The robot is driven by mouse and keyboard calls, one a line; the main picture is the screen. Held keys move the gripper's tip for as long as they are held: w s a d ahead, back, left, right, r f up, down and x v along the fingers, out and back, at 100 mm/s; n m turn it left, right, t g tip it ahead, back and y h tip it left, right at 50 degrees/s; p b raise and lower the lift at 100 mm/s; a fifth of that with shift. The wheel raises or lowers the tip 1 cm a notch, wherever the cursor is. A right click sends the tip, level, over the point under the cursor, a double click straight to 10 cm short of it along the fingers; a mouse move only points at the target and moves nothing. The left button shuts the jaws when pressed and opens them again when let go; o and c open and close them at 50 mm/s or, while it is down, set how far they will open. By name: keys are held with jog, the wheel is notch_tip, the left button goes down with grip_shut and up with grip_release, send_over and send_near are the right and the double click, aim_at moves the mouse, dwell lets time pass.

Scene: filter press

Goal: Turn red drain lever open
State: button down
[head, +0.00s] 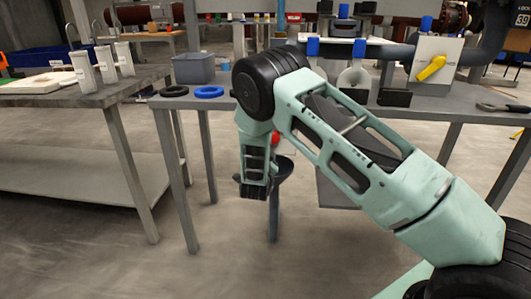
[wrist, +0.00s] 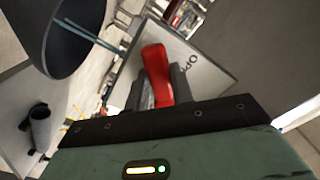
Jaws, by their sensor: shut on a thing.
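The red drain lever (wrist: 156,72) stands upright in the middle of the wrist view, between the dark fingers of my gripper (wrist: 160,88). My gripper is shut on it, and the fingers cover its lower sides. A grey sign plate (wrist: 203,72) with letters beginning "OP" is behind the lever, the rest of the word cut off from sight. In the head view a small red patch (head: 276,138), likely the lever, shows beside my wrist below the table edge. My arm hides the fingers there.
A dark funnel-like bowl (wrist: 68,38) is close at the upper left of the wrist view. The grey table (head: 225,100) above holds a blue ring (head: 209,92), a grey bin (head: 193,68) and a panel with a yellow handle (head: 431,68). The floor at left is clear.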

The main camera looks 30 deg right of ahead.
jog(key=shift+a, duration=0.1)
dwell(0.4)
jog(key=c, duration=1.2)
grip_release()
jog(key=p+v, duration=0.2)
jog(key=v, duration=1.5)
jog(key=shift+s, duration=0.2)
jog(key=shift+a, duration=0.15)
